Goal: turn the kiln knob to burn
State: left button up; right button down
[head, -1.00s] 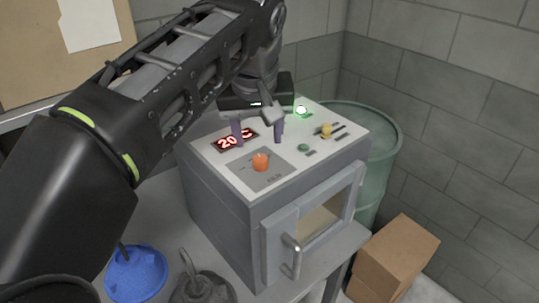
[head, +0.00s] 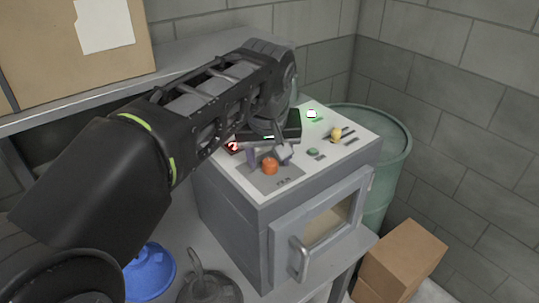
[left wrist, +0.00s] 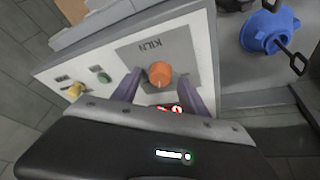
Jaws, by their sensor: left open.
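The kiln (head: 230,218) is a grey box with a white control panel on top and a windowed front door. Its orange knob (head: 270,166) sits on a grey plate on the panel; the knob also shows in the left wrist view (left wrist: 160,73), beside the word KILN. My left gripper (head: 268,157) is open just behind the knob in the head view. In the left wrist view its two purple fingers (left wrist: 160,80) reach to either side of the knob, with a gap to each. The red display is mostly hidden by my gripper. My right gripper is not in view.
A yellow knob (head: 336,133), a green button (head: 313,152) and a lit green lamp (head: 312,113) are on the same panel. A blue object (head: 150,272) and a dark grey one (head: 208,289) lie left of the kiln. A green barrel (head: 394,150) and cardboard boxes (head: 402,258) stand right.

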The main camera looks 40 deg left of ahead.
pick_arm(q)
jog(key=shift+f, duration=0.25)
grip_shut()
dwell(0.4)
